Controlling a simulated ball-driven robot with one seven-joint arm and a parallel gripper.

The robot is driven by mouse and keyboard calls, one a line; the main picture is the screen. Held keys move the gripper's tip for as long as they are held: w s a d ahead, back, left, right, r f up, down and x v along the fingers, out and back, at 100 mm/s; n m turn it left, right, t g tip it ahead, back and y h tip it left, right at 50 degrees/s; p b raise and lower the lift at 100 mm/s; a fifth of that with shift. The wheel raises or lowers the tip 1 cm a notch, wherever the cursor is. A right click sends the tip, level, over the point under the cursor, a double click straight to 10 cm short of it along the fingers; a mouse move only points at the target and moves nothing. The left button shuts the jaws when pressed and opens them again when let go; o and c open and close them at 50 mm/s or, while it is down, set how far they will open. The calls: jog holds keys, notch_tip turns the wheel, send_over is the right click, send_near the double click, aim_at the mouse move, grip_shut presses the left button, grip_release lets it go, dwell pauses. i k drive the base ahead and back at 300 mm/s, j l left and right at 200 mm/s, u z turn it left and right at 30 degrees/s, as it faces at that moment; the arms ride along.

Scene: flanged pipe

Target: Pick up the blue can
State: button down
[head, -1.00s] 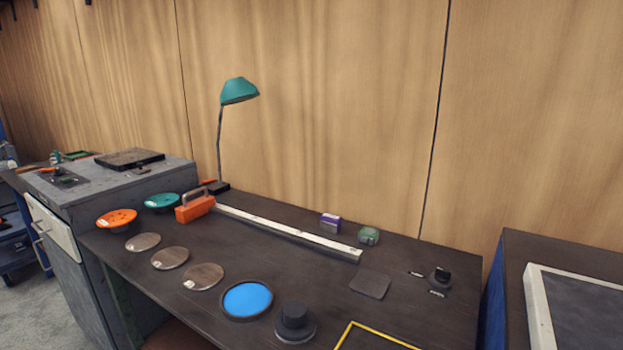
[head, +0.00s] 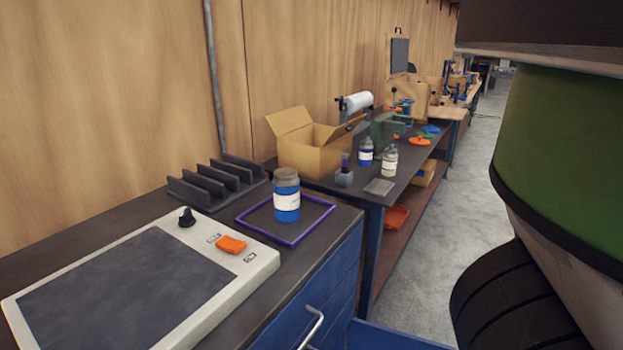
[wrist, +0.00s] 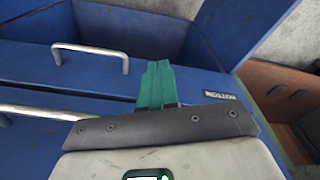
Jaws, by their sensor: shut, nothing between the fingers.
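A blue can (head: 287,199) with a white label band and a grey top stands upright in the head view. It stands within a purple square outline (head: 323,222) on the dark top of a blue cabinet. My gripper (wrist: 155,82) shows in the wrist view with its teal fingers shut together and empty. It is in front of the blue drawer fronts (wrist: 85,82), and the can is not in the wrist view. My gripper is not visible in the head view.
A white-framed panel (head: 228,290) with an orange block (head: 231,244) lies left of the can. A dark slotted rack (head: 215,183) stands behind. A cardboard box (head: 310,150) and bottles (head: 389,161) stand on the farther bench. A drawer (head: 390,338) sticks out below.

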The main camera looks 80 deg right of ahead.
aim_at(286, 181)
jog(key=j+z, duration=0.1)
jog(key=z, duration=1.2)
